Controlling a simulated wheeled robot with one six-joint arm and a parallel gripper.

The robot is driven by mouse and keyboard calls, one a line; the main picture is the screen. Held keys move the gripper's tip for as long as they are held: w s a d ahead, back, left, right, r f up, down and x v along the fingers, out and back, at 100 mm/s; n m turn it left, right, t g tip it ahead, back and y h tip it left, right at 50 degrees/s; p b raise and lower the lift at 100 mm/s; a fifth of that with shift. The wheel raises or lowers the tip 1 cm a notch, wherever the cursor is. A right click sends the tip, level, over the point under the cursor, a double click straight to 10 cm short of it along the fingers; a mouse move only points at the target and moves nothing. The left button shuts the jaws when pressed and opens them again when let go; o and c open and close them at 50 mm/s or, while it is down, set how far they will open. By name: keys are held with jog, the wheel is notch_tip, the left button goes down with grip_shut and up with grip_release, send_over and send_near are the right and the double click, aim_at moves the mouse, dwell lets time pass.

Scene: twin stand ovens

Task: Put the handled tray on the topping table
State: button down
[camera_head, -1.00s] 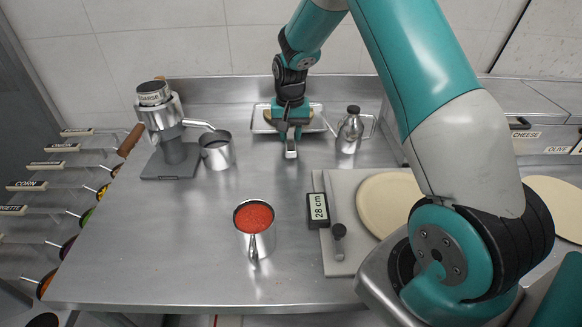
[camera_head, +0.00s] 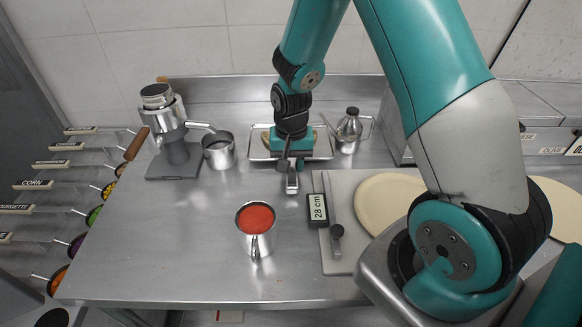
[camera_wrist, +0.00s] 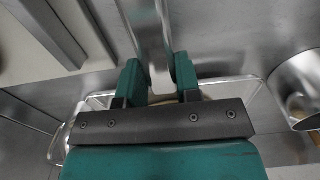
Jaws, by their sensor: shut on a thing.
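The handled tray (camera_head: 327,146) is a shallow metal tray at the back middle of the steel worktop, with a bar handle (camera_head: 292,184) pointing to the front. Something tan lies in it, mostly hidden by my gripper (camera_head: 290,164). My gripper points down and is shut on the handle. In the wrist view the handle (camera_wrist: 149,35) runs between the two green fingers of my gripper (camera_wrist: 158,75), and the tray's wire-like rim (camera_wrist: 228,82) shows behind them. I cannot tell whether the tray touches the worktop (camera_head: 180,240).
A cup (camera_head: 218,152) and a grinder (camera_head: 172,140) stand left. A mug of red sauce (camera_head: 256,219) and a "28 cm" block (camera_head: 317,210) are in front. A board (camera_head: 345,262) with dough (camera_head: 388,200) lies right.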

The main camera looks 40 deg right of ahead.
jog(key=shift+s+a+r, duration=0.1)
jog(key=shift+s+a, duration=0.2)
jog(key=shift+s, duration=0.15)
jog(key=shift+f+p, duration=0.3)
jog(key=shift+f, duration=0.5)
jog(key=c, duration=0.8)
grip_release()
notch_tip(320, 180, up, 12)
jog(key=b, duration=0.1)
jog(key=s+a+r+n+y, duration=0.2)
jog(key=s+a+r+n, duration=0.3)
jog(key=s+a+n, duration=0.2)
jog(key=s+a+r+n+y, duration=0.2)
jog(key=s+a+r+n, duration=0.4)
jog(key=s+a, duration=0.4)
jog(key=s+n, duration=0.1)
jog(key=s, duration=0.1)
jog(key=shift+s+r, duration=0.3)
